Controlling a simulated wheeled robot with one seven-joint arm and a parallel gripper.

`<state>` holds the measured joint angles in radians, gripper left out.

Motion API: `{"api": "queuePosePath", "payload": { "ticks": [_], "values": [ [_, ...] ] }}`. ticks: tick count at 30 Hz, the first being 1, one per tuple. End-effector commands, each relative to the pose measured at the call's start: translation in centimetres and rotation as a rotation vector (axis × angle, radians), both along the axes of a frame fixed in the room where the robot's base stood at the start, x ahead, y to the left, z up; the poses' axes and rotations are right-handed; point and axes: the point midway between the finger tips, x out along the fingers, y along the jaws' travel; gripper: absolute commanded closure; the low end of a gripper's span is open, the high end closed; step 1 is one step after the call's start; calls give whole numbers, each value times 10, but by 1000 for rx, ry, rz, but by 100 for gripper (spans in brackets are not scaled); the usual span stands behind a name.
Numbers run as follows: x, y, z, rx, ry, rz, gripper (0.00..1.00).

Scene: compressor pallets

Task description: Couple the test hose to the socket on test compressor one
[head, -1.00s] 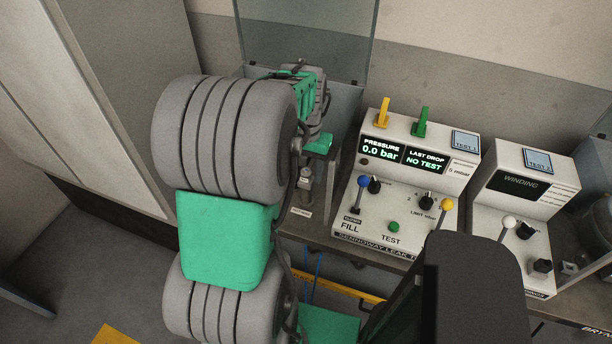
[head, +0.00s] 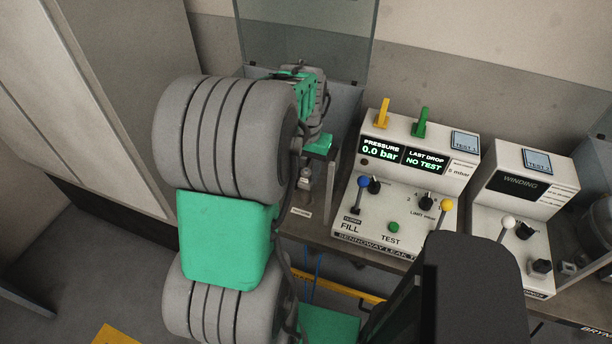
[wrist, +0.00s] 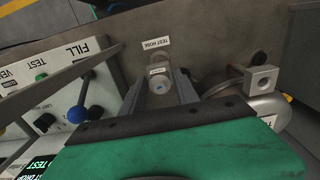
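In the head view the grey fitting (head: 305,180) shows low beside my arm. My gripper (wrist: 160,73) is over it, with one finger on each side; the fingers look apart, and contact is not clear. In the wrist view a metal block with a round hole (wrist: 262,78), possibly the socket, sits by a grey rounded body (wrist: 255,108), apparently test compressor one. My arm hides this area in the head view.
The leak tester (head: 400,190) stands close to the fitting, with raised levers; it reads 0.0 bar and NO TEST. A winding tester (head: 520,220) is further right. A clear panel (head: 305,40) rises behind my gripper. A yellow bar (head: 350,290) runs below the bench.

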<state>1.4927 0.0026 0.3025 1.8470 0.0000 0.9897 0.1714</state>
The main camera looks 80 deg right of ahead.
Motion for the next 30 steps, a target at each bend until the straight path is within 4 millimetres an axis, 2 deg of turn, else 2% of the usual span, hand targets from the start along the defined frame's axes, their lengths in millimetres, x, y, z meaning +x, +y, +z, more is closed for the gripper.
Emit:
{"api": "queuePosePath", "payload": {
  "ticks": [2, 13, 30],
  "values": [
    [0, 0, 0, 0, 0, 0, 71],
    [0, 0, 0, 0, 0, 0, 100],
    [0, 0, 0, 0, 0, 0, 100]
  ]
}}
